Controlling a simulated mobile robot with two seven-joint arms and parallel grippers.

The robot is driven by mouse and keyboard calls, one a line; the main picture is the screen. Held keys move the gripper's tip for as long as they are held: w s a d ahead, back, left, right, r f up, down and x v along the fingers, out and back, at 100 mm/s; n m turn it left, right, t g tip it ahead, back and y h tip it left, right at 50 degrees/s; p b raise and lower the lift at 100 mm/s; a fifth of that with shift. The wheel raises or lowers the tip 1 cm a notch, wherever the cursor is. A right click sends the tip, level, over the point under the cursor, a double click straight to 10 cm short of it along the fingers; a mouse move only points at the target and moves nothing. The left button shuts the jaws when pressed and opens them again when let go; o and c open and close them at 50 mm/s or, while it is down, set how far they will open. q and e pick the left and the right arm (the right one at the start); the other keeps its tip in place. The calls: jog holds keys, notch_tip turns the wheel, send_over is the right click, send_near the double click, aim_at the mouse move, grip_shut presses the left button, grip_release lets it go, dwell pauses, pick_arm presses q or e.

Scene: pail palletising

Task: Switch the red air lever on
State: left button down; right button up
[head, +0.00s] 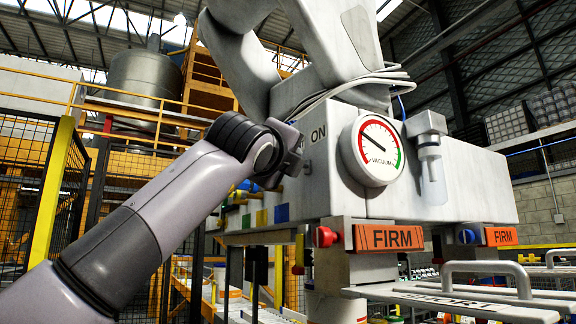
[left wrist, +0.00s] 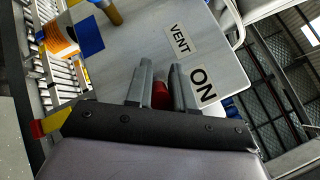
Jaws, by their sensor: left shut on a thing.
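In the left wrist view the red air lever (left wrist: 160,95) shows as a small patch of red between my left gripper's fingers (left wrist: 162,85). The fingers are closed on it and hide most of it. An ON label (left wrist: 202,87) is just right of the fingers, and a VENT label (left wrist: 179,40) is above them on the same grey panel (left wrist: 130,45). In the head view my left gripper (head: 290,158) is at the left end of the grey machine head, beside the ON label (head: 318,133); the lever is hidden there. My right gripper is out of view.
A vacuum gauge (head: 377,148) with its needle toward the upper left and a clear filter bowl (head: 432,175) sit on the machine front. Below are a red knob (head: 324,236), a blue knob (head: 467,236) and orange FIRM plates (head: 388,237). White hoses (head: 350,85) run above my gripper.

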pick_arm(q)
jog(key=shift+s+d+n+y, duration=0.2)
jog(key=shift+n+y, duration=0.2)
jog(key=shift+y, duration=0.3)
jog(key=shift+y+b, duration=0.3)
jog(key=shift+n+t, duration=0.3)
jog(key=c, duration=1.1)
grip_release()
jog(key=shift+d, duration=0.1)
jog(key=shift+o, duration=0.2)
